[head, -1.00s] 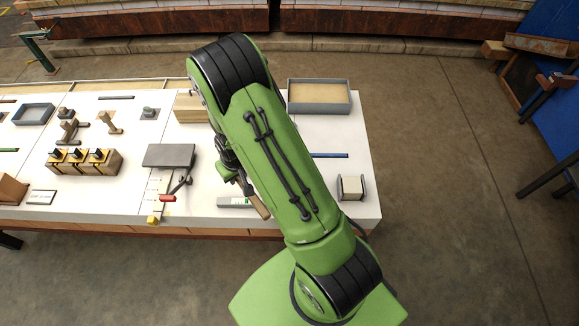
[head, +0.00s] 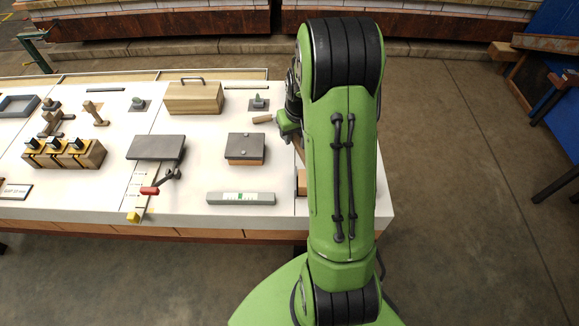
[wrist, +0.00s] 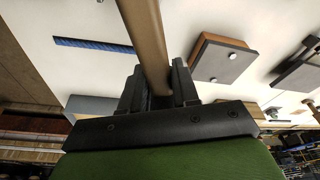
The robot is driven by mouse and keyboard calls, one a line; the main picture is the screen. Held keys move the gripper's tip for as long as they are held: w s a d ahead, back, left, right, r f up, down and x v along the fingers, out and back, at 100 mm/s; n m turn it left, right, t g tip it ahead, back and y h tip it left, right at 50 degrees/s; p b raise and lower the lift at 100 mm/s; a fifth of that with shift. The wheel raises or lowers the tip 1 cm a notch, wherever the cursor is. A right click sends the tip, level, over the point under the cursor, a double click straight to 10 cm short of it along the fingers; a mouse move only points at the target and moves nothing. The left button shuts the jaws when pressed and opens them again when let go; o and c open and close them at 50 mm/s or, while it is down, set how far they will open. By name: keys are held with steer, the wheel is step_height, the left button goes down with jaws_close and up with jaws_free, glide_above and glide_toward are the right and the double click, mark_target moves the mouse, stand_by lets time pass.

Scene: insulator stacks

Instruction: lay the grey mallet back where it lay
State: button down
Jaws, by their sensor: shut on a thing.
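My gripper (head: 288,125) is above the right part of the white table, partly hidden behind my arm in the head view. It is shut on the wooden handle of the grey mallet. The handle end (head: 262,119) sticks out to the left of the gripper. In the wrist view the handle (wrist: 145,35) runs from between the black fingers (wrist: 158,88) to the top edge. The mallet's grey head shows in neither view. I cannot tell which spot on the table is its own.
A grey-topped wooden block (head: 245,148), a level (head: 240,198) and a wooden box with a handle (head: 194,98) stand left of my arm. A blue strip (wrist: 95,45) lies on the table in the wrist view.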

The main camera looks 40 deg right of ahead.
steer(key=x, duration=0.3)
steer(key=s+b+x, duration=0.1)
steer(key=x, duration=0.2)
steer(key=s+b+x, duration=0.1)
steer(key=x, duration=0.2)
steer(key=shift+a+f, duration=0.15)
steer(key=shift+f, duration=0.35)
steer(key=shift+f, duration=0.2)
steer(key=c, duration=0.8)
jaws_free()
steer(key=shift+r, duration=0.1)
